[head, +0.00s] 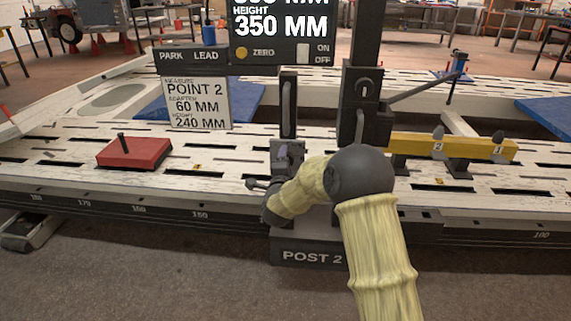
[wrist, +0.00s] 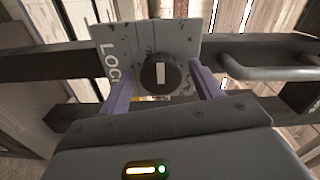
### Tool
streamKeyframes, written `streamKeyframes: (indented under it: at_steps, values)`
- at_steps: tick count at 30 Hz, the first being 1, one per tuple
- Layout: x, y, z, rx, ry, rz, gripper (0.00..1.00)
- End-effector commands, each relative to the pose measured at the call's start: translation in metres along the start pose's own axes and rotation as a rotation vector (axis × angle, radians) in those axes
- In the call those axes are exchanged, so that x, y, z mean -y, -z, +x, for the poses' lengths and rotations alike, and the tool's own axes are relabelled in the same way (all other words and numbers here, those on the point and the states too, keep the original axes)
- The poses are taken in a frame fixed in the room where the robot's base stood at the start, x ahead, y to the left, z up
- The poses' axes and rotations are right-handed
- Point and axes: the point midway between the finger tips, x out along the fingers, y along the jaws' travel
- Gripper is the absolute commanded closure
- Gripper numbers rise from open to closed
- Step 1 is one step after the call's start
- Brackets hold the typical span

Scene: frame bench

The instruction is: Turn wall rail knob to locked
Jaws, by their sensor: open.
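The wall rail knob (wrist: 160,74) is a round black knob with a white mark, seen in the wrist view. It sits on a light grey plate (wrist: 122,38) with partly covered lettering starting "LOC" along its left side. The white mark stands upright in the picture. My gripper (wrist: 160,82) is open, with one purple finger on each side of the knob. Gaps show between the fingers and the knob, so it is not clamped. In the head view my yellow-sleeved arm reaches to the post marked POST 2 (head: 312,257), and the knob cannot be made out there.
A dark curved handle (wrist: 270,72) lies right of the knob, and dark rails cross behind. In the head view a red block (head: 134,153) stands left on the slotted bench and a yellow bar (head: 455,147) right. A sign panel (head: 283,35) rises above the post.

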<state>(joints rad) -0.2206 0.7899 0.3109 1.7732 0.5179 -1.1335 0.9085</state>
Motion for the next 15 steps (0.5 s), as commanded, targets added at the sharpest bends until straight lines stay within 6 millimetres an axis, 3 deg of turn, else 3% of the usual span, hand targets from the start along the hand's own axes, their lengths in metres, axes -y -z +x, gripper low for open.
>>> streamKeyframes:
  at_steps: [8, 15]
  values:
    - [0.001, -0.001, -0.011, 0.001, 0.0, 0.0, 0.35]
    - [0.002, -0.001, -0.049, 0.003, 0.0, -0.002, 0.35]
